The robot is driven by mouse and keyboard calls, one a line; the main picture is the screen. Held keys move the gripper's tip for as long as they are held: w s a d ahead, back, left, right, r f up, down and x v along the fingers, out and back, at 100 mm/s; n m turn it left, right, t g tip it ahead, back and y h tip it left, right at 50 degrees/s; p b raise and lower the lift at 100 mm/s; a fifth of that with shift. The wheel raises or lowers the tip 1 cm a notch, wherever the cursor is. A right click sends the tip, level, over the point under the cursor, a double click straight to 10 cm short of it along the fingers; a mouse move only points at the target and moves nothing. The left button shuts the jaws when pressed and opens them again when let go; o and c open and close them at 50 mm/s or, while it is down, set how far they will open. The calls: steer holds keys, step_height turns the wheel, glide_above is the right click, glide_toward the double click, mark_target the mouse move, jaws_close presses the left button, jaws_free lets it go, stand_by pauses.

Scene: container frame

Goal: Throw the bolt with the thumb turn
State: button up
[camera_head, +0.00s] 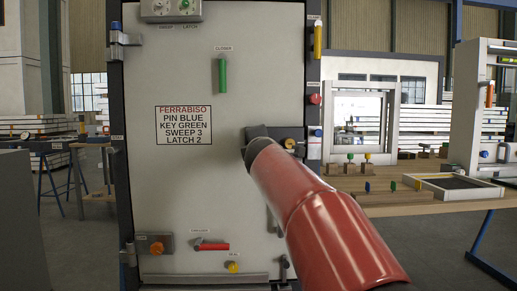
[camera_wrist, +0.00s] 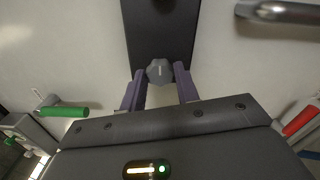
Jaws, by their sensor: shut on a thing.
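The thumb turn is a small grey knob (camera_wrist: 160,71) with a light mark on its face, set on a dark lock plate (camera_wrist: 160,30) in the wrist view. My gripper (camera_wrist: 160,79) has a purple finger on either side of the knob and is shut on it. In the head view my gripper (camera_head: 259,132) is at the right side of the pale door (camera_head: 180,70), and my red arm hides the knob. The bolt itself is not clearly visible.
A green handle (camera_head: 222,76) is above and a red handle (camera_head: 215,246) low on the door. A printed sign (camera_head: 184,125) is at mid-height. A silver bar handle (camera_wrist: 285,11) lies near the lock plate. A wooden bench (camera_head: 420,203) stands at right.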

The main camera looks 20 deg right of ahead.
stand_by(0.3)
steer(key=o, duration=1)
steer(key=shift+s, duration=0.15)
steer(key=b+v, duration=0.1)
steer(key=v, duration=0.6)
steer(key=shift+s+a+b, duration=0.1)
steer(key=shift+s+b, duration=0.15)
steer(key=shift+b, duration=0.15)
